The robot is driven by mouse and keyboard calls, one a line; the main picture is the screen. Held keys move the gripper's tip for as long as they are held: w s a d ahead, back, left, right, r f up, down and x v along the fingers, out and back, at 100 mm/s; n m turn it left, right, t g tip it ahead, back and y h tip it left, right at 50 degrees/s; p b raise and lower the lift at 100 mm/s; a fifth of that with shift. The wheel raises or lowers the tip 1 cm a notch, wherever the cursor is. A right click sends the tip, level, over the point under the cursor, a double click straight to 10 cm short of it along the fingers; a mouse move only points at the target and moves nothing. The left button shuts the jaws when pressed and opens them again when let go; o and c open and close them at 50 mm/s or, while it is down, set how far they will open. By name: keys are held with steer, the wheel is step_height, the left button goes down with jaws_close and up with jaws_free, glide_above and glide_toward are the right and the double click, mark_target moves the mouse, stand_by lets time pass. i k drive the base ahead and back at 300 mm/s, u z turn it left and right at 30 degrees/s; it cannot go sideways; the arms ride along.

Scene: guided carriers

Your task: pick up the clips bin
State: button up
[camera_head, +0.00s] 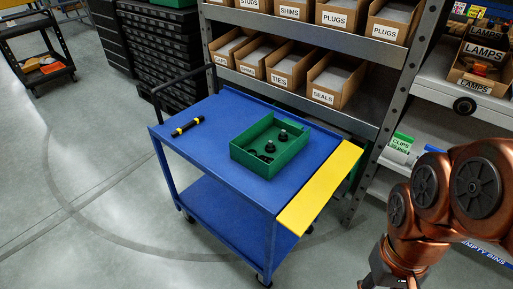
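The clips bin (400,146) is at the right of the head view, on a pale shelf behind the cart. It is small, with a green upper edge and a white front label reading CLIPS. Only its upper front shows clearly, and its contents cannot be made out. My copper arm reaches in from the right edge, in front of and to the right of the bin in the picture. The arm runs down out of the bottom of the frame, and my gripper's fingers are not in view.
A blue cart (225,185) with a yellow end flap (322,188) stands in the middle. A rack of cardboard bins (335,80) stands behind. The floor at left is open.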

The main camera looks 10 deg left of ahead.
mark_target(248, 149)
steer(key=u, duration=2.45)
steer(key=i, duration=2.2)
steer(key=z, duration=2.8)
